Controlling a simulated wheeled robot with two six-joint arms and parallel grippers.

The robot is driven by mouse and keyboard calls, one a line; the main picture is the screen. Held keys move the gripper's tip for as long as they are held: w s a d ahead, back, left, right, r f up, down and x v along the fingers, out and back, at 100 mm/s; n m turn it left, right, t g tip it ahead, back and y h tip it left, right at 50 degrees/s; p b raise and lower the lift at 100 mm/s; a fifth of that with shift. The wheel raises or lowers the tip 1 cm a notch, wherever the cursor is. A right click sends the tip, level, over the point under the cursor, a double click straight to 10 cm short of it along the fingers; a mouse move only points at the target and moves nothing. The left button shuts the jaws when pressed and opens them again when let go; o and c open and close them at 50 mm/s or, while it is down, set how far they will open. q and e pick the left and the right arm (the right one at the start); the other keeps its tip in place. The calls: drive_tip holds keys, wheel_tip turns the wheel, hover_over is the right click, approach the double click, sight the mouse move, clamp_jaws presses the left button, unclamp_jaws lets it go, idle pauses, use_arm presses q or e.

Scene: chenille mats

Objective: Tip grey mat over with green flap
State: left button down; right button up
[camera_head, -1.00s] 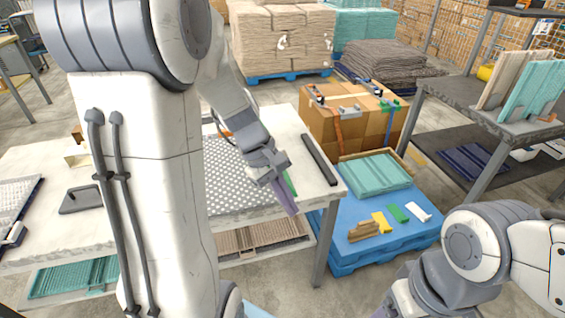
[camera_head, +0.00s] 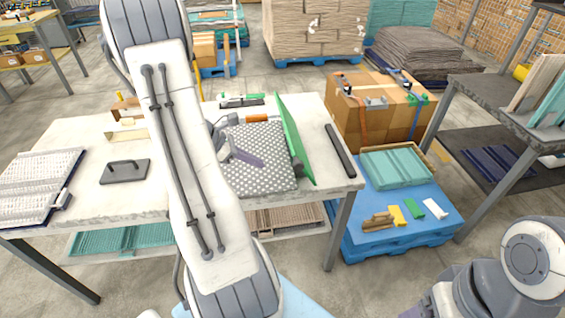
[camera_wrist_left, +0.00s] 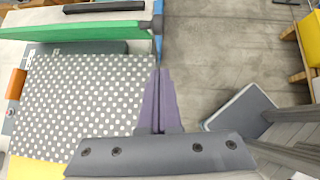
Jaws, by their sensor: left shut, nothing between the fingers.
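The grey mat (camera_head: 260,175) with white dots lies flat on the pale table. It also shows in the left wrist view (camera_wrist_left: 80,100). The green flap (camera_head: 294,138) stands up steeply along the mat's right side in the head view. In the left wrist view the flap (camera_wrist_left: 75,31) crosses the top left. My left gripper (camera_head: 260,162) is shut and empty over the mat, left of the flap. Its purple fingers (camera_wrist_left: 159,75) are near the mat's edge in the wrist view. A small part of my right gripper (camera_head: 422,306) shows at the bottom; its fingertips are unclear.
A dark bar (camera_head: 340,150) lies right of the flap. A grey plate with a handle (camera_head: 125,171) and a ribbed white panel (camera_head: 40,185) are on the left of the table. A blue pallet (camera_head: 365,240) with small coloured pieces stands to the right.

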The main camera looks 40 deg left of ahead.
use_arm(q)
drive_tip(key=w+d+f+p, duration=0.2)
drive_tip(key=w+d+f, duration=0.1)
drive_tip(key=w, duration=0.3)
drive_tip(key=shift+w+d+f, duration=0.3)
drive_tip(key=shift+d, duration=0.45)
